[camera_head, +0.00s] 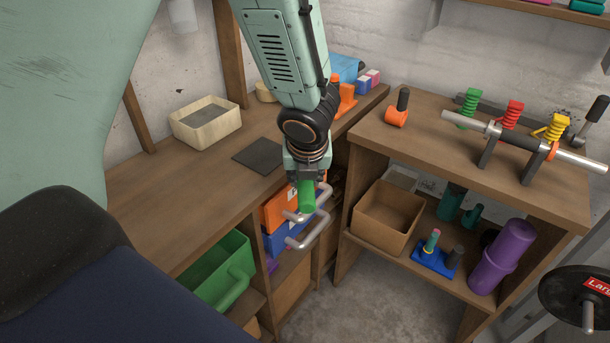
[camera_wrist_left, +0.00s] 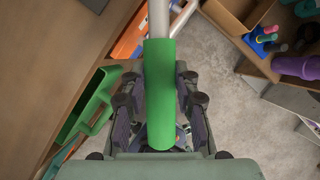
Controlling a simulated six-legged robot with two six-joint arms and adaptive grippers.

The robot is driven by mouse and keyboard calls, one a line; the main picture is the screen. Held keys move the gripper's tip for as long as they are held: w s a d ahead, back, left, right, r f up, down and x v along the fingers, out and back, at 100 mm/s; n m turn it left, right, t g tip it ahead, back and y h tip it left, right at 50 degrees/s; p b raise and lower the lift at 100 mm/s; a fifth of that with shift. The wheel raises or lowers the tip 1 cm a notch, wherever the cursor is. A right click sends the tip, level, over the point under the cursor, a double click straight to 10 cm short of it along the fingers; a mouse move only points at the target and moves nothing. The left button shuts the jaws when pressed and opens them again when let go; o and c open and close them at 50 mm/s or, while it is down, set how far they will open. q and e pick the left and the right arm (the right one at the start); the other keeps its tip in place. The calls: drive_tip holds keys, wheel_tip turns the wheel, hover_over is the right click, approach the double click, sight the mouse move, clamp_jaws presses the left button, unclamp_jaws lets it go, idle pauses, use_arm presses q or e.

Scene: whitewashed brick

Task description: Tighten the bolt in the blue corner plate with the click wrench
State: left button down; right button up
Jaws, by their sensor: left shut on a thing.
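My left gripper (camera_head: 306,178) points down in front of the drawers and is shut on a green cylindrical handle (camera_head: 307,198). In the left wrist view the green handle (camera_wrist_left: 159,85) lies between the fingers. A pale grey bar (camera_wrist_left: 158,18) lines up with its far end; I cannot tell whether it is the shaft of the click wrench or a drawer pull behind. A blue piece (camera_head: 345,67) lies at the back of the left bench, partly hidden by my arm; I cannot tell if it is the corner plate. I cannot make out a bolt. My right gripper is not in view.
Orange (camera_head: 275,210) and blue drawers (camera_head: 285,237) with grey pulls are close to the gripper. A green bin (camera_head: 215,275) is left of them. The right bench (camera_head: 430,120) carries a bar on supports (camera_head: 520,143); its shelf holds a box (camera_head: 390,212) and purple cylinder (camera_head: 500,255).

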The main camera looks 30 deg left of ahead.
use_arm(q)
drive_tip(key=shift+r+p, duration=2.75)
drive_tip(key=shift+r, duration=0.35)
